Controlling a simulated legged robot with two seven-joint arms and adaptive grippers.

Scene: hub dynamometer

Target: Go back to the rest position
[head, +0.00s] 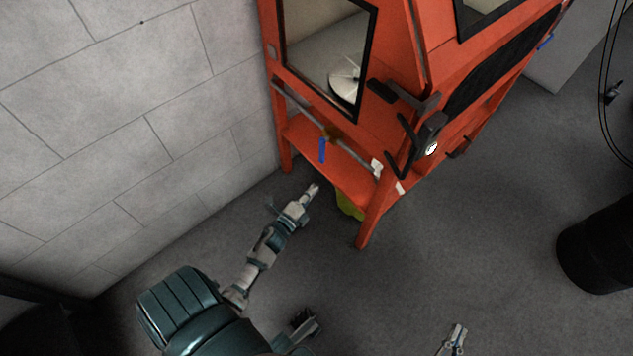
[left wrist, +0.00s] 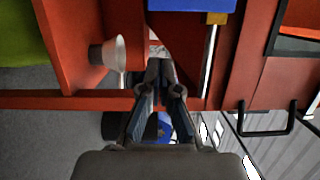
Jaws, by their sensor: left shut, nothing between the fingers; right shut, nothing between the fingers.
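My left gripper (head: 313,188) is at the end of my outstretched left arm, just left of the orange machine's lower frame (head: 345,182) in the head view. The left wrist view shows its two dark fingers together (left wrist: 160,68), shut and empty, in front of an orange beam (left wrist: 75,99). I cannot tell whether they touch it. My right gripper (head: 458,333) is low at the bottom edge of the head view, over the grey floor, shut with nothing seen in it. Most of my right arm is out of view.
The orange machine has a window (head: 328,50), a black handle (head: 402,146) and a blue part (head: 322,150). A block wall (head: 120,110) stands left. A black drum (head: 600,248) stands right. The floor (head: 470,235) between machine and drum is clear. A white cone (left wrist: 114,52) shows in the wrist view.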

